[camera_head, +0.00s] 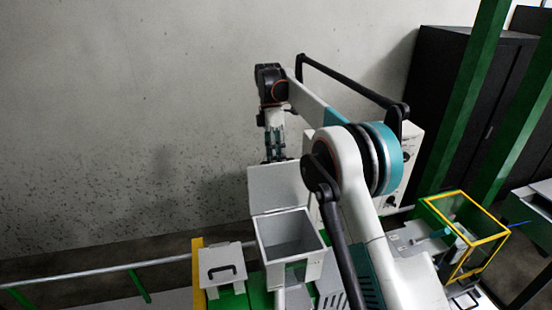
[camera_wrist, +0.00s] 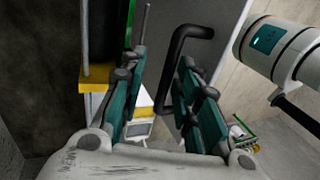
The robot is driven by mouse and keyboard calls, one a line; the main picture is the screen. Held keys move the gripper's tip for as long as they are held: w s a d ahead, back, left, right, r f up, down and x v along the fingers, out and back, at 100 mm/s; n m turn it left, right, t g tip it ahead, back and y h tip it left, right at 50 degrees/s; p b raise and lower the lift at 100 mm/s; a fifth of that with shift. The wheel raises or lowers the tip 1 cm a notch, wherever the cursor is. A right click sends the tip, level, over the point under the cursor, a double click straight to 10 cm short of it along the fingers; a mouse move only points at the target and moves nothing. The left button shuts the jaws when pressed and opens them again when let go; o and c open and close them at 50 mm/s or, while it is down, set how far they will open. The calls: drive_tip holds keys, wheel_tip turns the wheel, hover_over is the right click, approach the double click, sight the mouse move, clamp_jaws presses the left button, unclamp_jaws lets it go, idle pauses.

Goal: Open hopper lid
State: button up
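The hopper (camera_head: 290,236) is a light grey open-topped box in the head view, and its inside shows. Its lid (camera_head: 278,188) stands up at the box's back edge, swung open. My gripper (camera_head: 275,157) is at the lid's upper edge, pointing down, partly behind it. In the wrist view my gripper (camera_wrist: 162,62) has its two teal fingers apart. The lid's black handle (camera_wrist: 178,60) shows beyond and beside the right finger, fixed to a grey panel. The right finger hides part of the handle; whether they touch I cannot tell.
A second grey box with a closed, black-handled lid (camera_head: 222,270) stands left of the hopper. A yellow-framed clear enclosure (camera_head: 465,235) stands at the right. A grey wall (camera_head: 140,120) lies behind, and a dark cabinet (camera_head: 455,100) stands behind green posts.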

wheel_tip(320, 180, up, 10)
drive_tip(key=shift+s, duration=0.35)
drive_tip(key=shift+d, duration=0.1)
drive_tip(key=s+d+f+m+t+y+b, duration=0.1)
drive_tip(key=s+d+f+m+t+b, duration=0.2)
drive_tip(key=s+d+f+m+b, duration=0.5)
drive_tip(key=s+d+f+m+t+b, duration=0.35)
drive_tip(key=s+d+b, duration=0.35)
drive_tip(key=s+b, duration=0.4)
drive_tip(key=s+d+f+m+t+b, duration=0.2)
drive_tip(key=s+f+m+b, duration=0.3)
drive_tip(key=f, duration=0.9)
drive_tip(key=s+d+f+m+t+b, duration=0.2)
drive_tip(key=s+d+f+m+b, duration=0.2)
drive_tip(key=s+f+b, duration=0.5)
drive_tip(key=s+f, duration=0.5)
drive_tip(key=shift+d+f+m+t, duration=0.25)
drive_tip(key=shift+m+t, duration=0.1)
